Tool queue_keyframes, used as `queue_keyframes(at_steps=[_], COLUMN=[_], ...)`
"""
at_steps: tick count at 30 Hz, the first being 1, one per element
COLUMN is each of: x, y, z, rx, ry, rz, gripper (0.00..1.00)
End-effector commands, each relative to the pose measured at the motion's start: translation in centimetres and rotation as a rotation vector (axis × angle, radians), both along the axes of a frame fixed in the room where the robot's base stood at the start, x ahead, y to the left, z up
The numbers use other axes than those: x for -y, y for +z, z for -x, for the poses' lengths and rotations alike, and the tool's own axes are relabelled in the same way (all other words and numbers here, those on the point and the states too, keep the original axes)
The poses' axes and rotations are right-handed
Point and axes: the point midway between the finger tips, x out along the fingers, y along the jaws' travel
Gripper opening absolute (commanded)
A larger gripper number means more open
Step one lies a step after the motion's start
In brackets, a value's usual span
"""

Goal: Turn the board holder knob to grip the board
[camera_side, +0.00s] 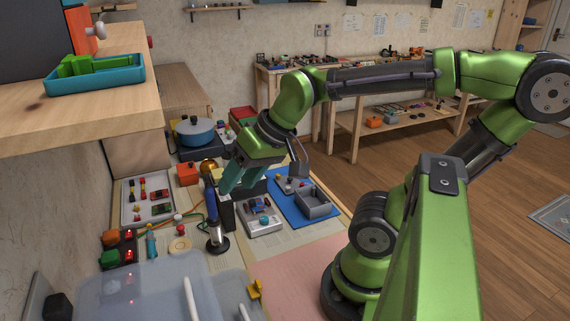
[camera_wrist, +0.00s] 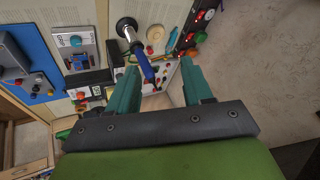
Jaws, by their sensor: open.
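A light grey device (camera_side: 262,222), which looks like the board holder, lies on the bench with a small blue-teal knob (camera_side: 264,219) on top. In the wrist view the device (camera_wrist: 66,25) is at the upper left, its round knob (camera_wrist: 76,41) facing the camera. My gripper (camera_side: 229,182) is open, with teal fingers pointing down, above and to the left of the device in the side view. In the wrist view my gripper (camera_wrist: 157,72) has its fingers spread, with the knob outside them to the left.
A pink mat (camera_side: 300,265) in front is clear.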

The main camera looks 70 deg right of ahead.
Motion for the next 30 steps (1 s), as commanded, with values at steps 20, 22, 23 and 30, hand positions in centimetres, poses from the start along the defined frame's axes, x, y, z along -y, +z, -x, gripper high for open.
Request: queue_keyframes(at_steps=[20, 22, 23, 30], x=[14.1, 14.2, 14.3, 14.1], y=[-4.0, -3.7, -3.7, -4.4], z=[-3.0, -2.9, -2.8, -2.6], rx=[-0.377, -0.367, -0.362, -0.345], ry=[1.185, 1.282, 1.315, 1.42], rz=[0.477, 0.497, 0.504, 0.515], gripper=[0.5, 0.5, 0.5, 0.5])
